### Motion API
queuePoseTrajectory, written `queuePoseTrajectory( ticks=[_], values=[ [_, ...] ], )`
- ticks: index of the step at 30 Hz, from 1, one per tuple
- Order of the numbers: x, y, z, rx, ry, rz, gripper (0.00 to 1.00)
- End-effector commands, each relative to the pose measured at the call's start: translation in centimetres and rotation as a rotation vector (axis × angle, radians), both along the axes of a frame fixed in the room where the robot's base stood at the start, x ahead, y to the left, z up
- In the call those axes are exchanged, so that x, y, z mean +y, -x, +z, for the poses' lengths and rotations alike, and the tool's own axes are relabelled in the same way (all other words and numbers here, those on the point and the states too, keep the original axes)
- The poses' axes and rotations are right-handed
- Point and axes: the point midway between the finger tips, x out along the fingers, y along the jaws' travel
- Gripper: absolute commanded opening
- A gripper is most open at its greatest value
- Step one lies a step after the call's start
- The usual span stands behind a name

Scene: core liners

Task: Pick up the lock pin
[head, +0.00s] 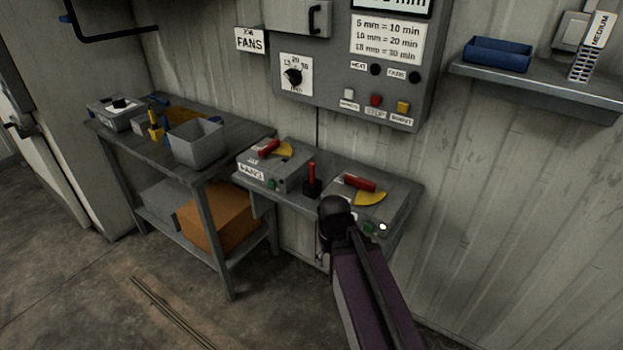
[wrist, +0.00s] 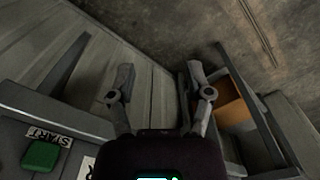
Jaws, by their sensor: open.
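A small upright red pin (head: 312,174) stands in a black block (head: 312,189) on the wall shelf, between two grey switch boxes; it looks like the lock pin, but I cannot read a label on it. In the head view my arm comes up from the lower right, its dark wrist end near the shelf's front edge, in front of the right box. My gripper (wrist: 160,88) shows in the wrist view with its two fingers spread wide and nothing between them. The pin does not show clearly in the wrist view.
The left box (head: 275,172) and right box (head: 362,203) carry red levers over yellow sectors. A green button (wrist: 40,155) by a START label is close to my gripper. A workbench (head: 105,131) with a grey bin (head: 195,142) stands left; an orange-brown box (head: 215,218) is below.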

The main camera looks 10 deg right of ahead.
Motion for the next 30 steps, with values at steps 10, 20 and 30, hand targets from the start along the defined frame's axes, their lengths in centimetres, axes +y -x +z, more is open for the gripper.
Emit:
queuePoseTrajectory(
  ticks=[10, 20, 30],
  values=[
    [0.0, 0.0, 0.0, 0.0, 0.0, 0.0, 0.68],
    [0.0, -1.9, 2.1, 0.0, 0.0, -0.031, 0.68],
    [-0.3, -7.8, 7.9, 0.0, 0.0, -0.141, 0.68]
  ],
)
